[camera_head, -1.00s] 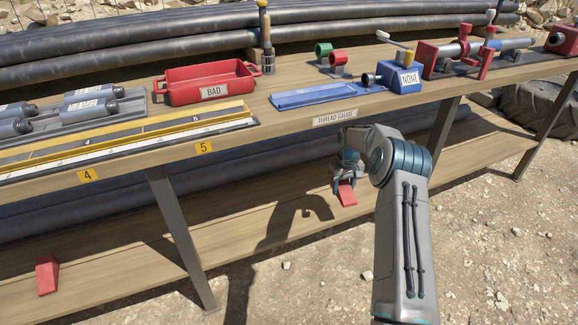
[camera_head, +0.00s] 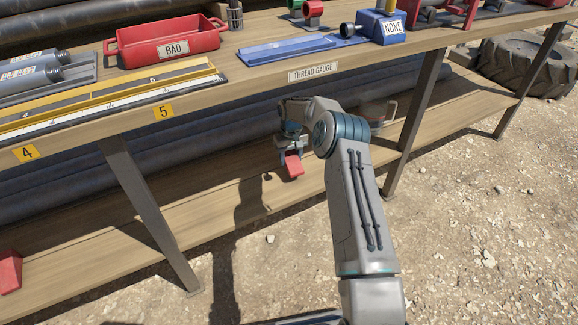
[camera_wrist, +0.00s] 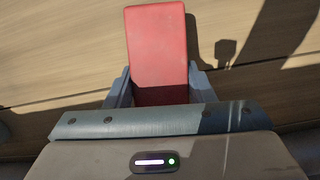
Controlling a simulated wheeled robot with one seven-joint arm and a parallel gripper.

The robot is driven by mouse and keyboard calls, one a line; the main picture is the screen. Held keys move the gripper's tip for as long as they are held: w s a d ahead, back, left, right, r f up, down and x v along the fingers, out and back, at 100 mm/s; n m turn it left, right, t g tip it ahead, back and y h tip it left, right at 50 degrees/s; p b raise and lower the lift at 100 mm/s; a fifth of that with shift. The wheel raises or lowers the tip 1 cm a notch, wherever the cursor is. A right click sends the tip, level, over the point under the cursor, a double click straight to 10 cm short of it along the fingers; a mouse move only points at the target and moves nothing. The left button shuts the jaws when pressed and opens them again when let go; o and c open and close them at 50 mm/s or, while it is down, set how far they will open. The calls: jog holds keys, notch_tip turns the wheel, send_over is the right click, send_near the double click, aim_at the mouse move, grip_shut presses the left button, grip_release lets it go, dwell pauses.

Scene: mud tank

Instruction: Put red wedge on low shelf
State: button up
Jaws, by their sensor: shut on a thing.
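My gripper (camera_head: 289,160) is shut on a red wedge (camera_head: 293,166) and holds it over the low shelf (camera_head: 215,200), under the bench top. In the wrist view the red wedge (camera_wrist: 157,45) sticks out between the two fingers of my gripper (camera_wrist: 160,85), with shelf boards (camera_wrist: 60,50) behind it. I cannot tell how large the gap between wedge and shelf is. A second red wedge (camera_head: 9,272) stands on the low shelf at the far left, partly cut off by the picture edge.
The bench top carries a red BAD tray (camera_head: 120,48), a blue thread gauge (camera_head: 290,47) and a yellow ruler (camera_head: 110,95). Steel legs (camera_head: 150,215) and (camera_head: 415,110) flank the free shelf stretch. Dark pipes (camera_head: 190,140) lie behind the shelf. Gravel lies in front.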

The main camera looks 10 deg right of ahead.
aim_at(291, 156)
jog(key=shift+f+b, duration=0.85)
jog(key=shift+f, duration=0.85)
jog(key=shift+f, duration=0.15)
jog(key=o, duration=1.1)
jog(key=shift+c, duration=0.2)
jog(key=shift+r+p, duration=1.7)
jog(key=shift+r, duration=2.15)
